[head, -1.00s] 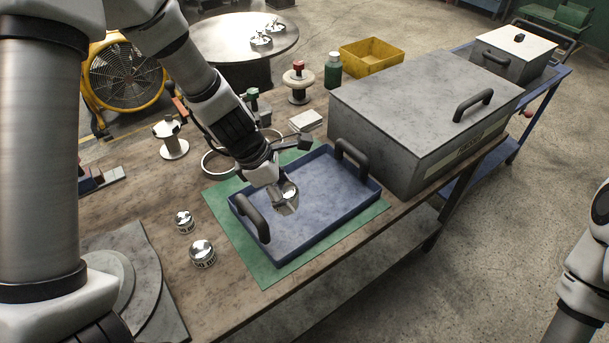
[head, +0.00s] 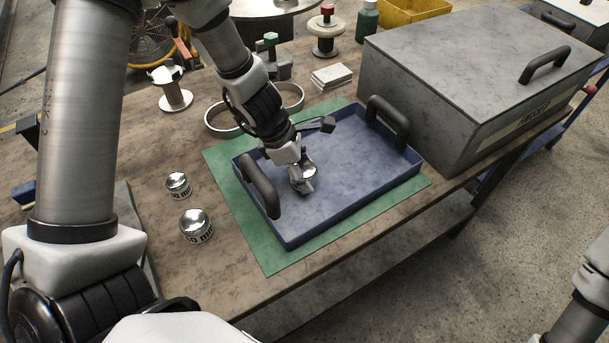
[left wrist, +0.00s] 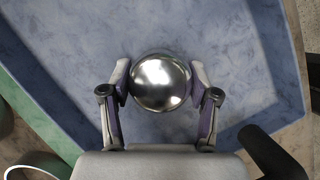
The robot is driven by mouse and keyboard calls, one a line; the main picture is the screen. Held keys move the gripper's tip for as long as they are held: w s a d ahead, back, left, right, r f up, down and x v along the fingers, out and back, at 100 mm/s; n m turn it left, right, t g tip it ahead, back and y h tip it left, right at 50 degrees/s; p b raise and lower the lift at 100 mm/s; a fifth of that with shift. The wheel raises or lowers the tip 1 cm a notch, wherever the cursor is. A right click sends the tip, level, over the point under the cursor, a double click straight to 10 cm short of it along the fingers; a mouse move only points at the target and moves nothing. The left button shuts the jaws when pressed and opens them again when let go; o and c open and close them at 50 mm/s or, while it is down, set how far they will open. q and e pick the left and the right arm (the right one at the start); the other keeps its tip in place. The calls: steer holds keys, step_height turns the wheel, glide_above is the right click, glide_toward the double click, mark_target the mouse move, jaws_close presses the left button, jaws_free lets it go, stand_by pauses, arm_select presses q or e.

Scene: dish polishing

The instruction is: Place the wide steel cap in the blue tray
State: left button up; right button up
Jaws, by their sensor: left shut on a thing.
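The wide steel cap (head: 309,171) is a shiny, rounded metal piece. My left gripper (head: 303,182) is shut on it, inside the outline of the blue tray (head: 365,190), near the tray's left handle. In the left wrist view the cap (left wrist: 160,82) sits between the two fingers of my left gripper (left wrist: 160,85), with the blue tray floor (left wrist: 235,50) behind it. I cannot tell whether the cap touches the tray floor. The tray lies on a green mat (head: 262,250). My right gripper is out of view; only part of my right arm shows at the right edge.
Two shiny round-topped pieces, a smaller one (head: 178,185) and a larger one (head: 196,225), stand left of the mat. The tray has two upright black handles (head: 388,122). A large grey box (head: 470,90) stands close on the right. A metal ring (head: 222,117) lies behind the tray.

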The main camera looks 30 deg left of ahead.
arm_select(q)
steer(key=shift+s+d+r, duration=0.1)
steer(key=shift+s+r, duration=0.05)
steer(key=shift+r, duration=0.05)
steer(key=shift+f+b, duration=0.3)
steer(key=shift+f, duration=0.05)
steer(key=o, duration=1.6)
steer(key=shift+o, duration=0.2)
steer(key=shift+r, duration=0.15)
steer(key=shift+r+p, duration=0.35)
steer(key=shift+p, duration=0.15)
steer(key=p+v, duration=1.1)
steer(key=p, duration=0.2)
steer(key=shift+a+r, duration=0.25)
steer(key=shift+r, duration=0.05)
